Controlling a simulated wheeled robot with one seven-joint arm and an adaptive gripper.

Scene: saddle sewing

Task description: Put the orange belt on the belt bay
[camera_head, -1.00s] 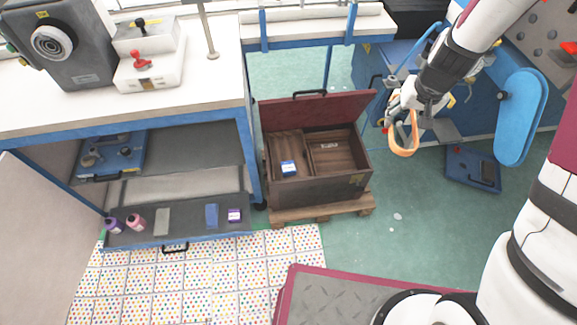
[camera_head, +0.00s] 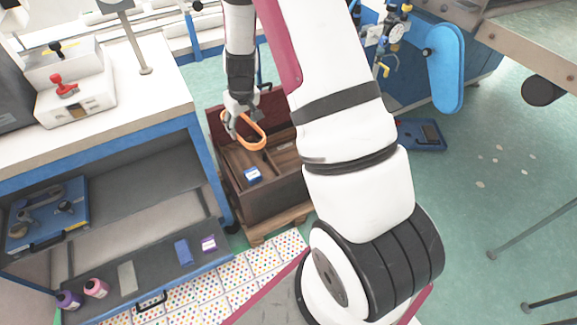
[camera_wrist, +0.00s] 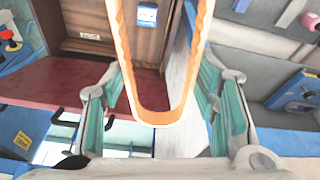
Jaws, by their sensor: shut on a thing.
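The orange belt (camera_head: 262,143) is a closed loop hanging from my gripper (camera_head: 238,112), above the back of an open wooden chest (camera_head: 265,205). In the wrist view the belt (camera_wrist: 158,116) lies between the teal pads of my gripper (camera_wrist: 162,88), which is shut on it. The chest has a left compartment with a blue-and-white label (camera_head: 252,175) and a right compartment with a pale label (camera_head: 284,147). I cannot tell from the pictures which is the belt bay. My arm hides the chest's right part.
The chest's raised dark red lid (camera_wrist: 60,88) stands behind the compartments. A workbench (camera_head: 160,105) with a lower shelf stands close on the left. The chest sits on a wooden pallet (camera_head: 272,224). Open green floor (camera_head: 480,190) lies to the right.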

